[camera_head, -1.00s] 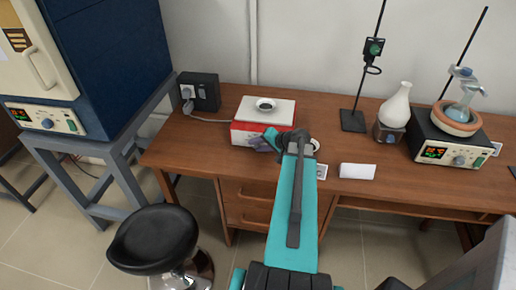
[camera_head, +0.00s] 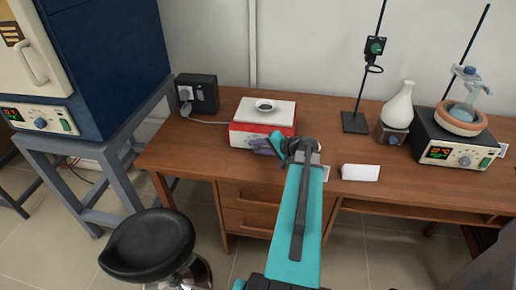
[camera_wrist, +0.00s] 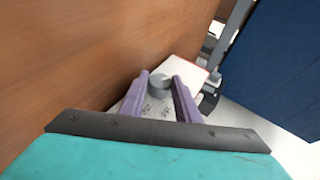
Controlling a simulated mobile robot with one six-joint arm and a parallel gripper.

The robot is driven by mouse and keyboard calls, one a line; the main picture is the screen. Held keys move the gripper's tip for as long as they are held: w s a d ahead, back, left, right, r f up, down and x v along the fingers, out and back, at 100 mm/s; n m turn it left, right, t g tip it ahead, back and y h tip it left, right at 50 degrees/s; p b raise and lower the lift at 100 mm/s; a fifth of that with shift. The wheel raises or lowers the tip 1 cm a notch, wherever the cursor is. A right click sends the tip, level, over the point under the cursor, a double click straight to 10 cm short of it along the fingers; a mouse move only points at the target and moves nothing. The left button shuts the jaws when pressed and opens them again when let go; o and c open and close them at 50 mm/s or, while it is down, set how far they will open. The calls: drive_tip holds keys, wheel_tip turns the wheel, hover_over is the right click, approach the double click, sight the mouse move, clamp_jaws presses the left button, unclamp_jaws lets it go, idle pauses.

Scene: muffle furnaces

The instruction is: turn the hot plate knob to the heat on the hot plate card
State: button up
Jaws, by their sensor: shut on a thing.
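The hot plate (camera_head: 247,134) is a red and white box with a pale top, on the wooden desk in the head view. Its grey round knob (camera_wrist: 158,82) shows in the wrist view between the purple fingers of my gripper (camera_wrist: 160,84), which is shut on it. The hot plate's white front with dark markings also shows in the wrist view (camera_wrist: 188,70). In the head view my gripper (camera_head: 264,146) is at the hot plate's front, and my arm hides the knob. A small card (camera_head: 326,173) is partly hidden behind my arm; its writing is unreadable.
A dark dish (camera_head: 265,106) sits on the hot plate. A blank-looking white folded card (camera_head: 360,172) stands to the right. A black stool (camera_head: 148,245) stands in front.

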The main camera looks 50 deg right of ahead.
drive_tip(key=shift+r, duration=0.1)
drive_tip(key=o, duration=0.8)
drive_tip(key=shift+c, duration=0.2)
drive_tip(key=b+v, duration=0.2)
drive_tip(key=v, duration=1.1)
drive_tip(key=shift+s+r+b, duration=0.2)
drive_tip(key=shift+s+b, duration=0.1)
drive_tip(key=shift+s, duration=0.05)
drive_tip(key=shift+d, duration=0.1)
